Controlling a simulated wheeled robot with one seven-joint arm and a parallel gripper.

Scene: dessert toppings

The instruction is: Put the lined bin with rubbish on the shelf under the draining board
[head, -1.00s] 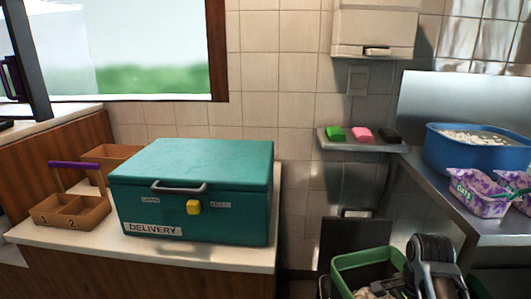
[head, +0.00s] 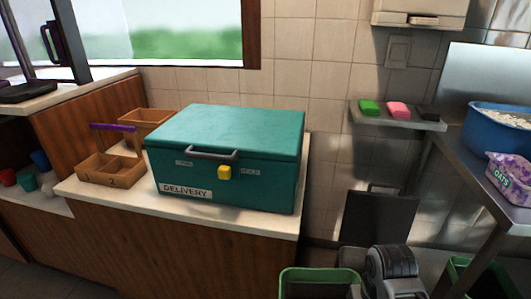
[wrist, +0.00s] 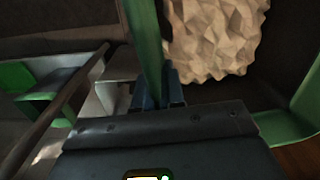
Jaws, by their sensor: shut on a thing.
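A green bin (head: 318,277) shows at the bottom edge of the head view, cut off below. My gripper (wrist: 158,92) is shut on a green rim in the wrist view, with crumpled beige rubbish (wrist: 215,35) just beyond it in a dark interior. In the head view my wrist stands against the right side of this bin, and the fingertips are hidden. A second green bin (head: 459,268) is partly visible at the lower right, behind a table leg. The steel draining board (head: 478,157) is at the right. The shelf beneath it is mostly out of view.
A teal delivery box (head: 228,150) stands on the counter (head: 130,205), beside wooden compartment trays (head: 112,168). A dark panel (head: 375,218) leans by the wall. A wall ledge (head: 400,119) holds coloured blocks.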

